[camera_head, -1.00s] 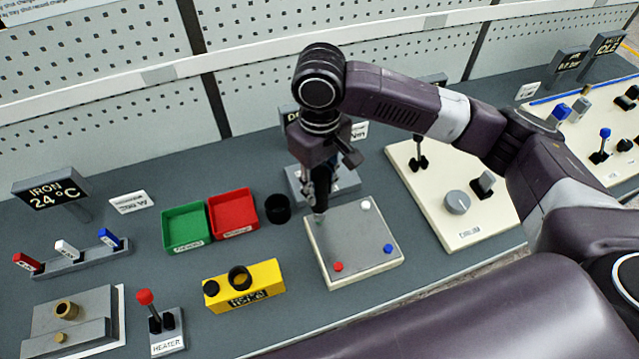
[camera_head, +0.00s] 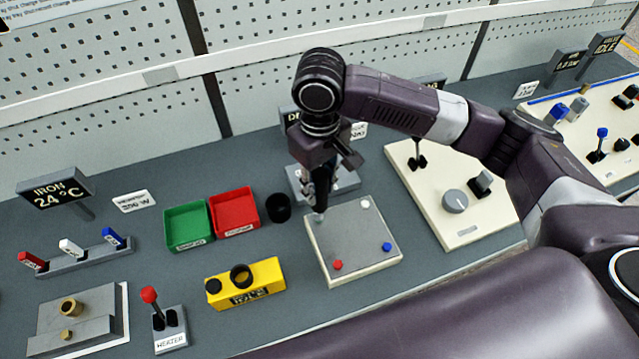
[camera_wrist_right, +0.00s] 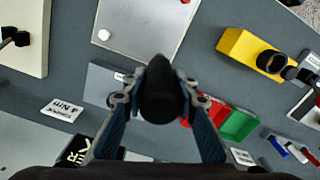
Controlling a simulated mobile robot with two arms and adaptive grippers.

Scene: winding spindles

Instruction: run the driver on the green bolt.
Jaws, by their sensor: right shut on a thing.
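My right gripper (camera_head: 322,172) points down at the back left corner of the square bolt plate (camera_head: 350,236). It is shut on the dark driver (camera_wrist_right: 160,95), which fills the space between its fingers in the right wrist view. In the head view the driver's lower end is at that plate corner; I cannot tell whether it touches. A white bolt (camera_head: 365,204), a red bolt (camera_head: 338,265) and a blue bolt (camera_head: 387,247) show at the other corners. I see no green bolt; the driver and gripper cover the fourth corner. My left gripper is not in view.
A dark round holder (camera_head: 278,207), a red tray (camera_head: 234,222) and a green tray (camera_head: 188,237) stand left of the plate. A yellow block (camera_head: 265,278) is at front left. A drum panel (camera_head: 437,170) stands to the right. A display stands behind the gripper.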

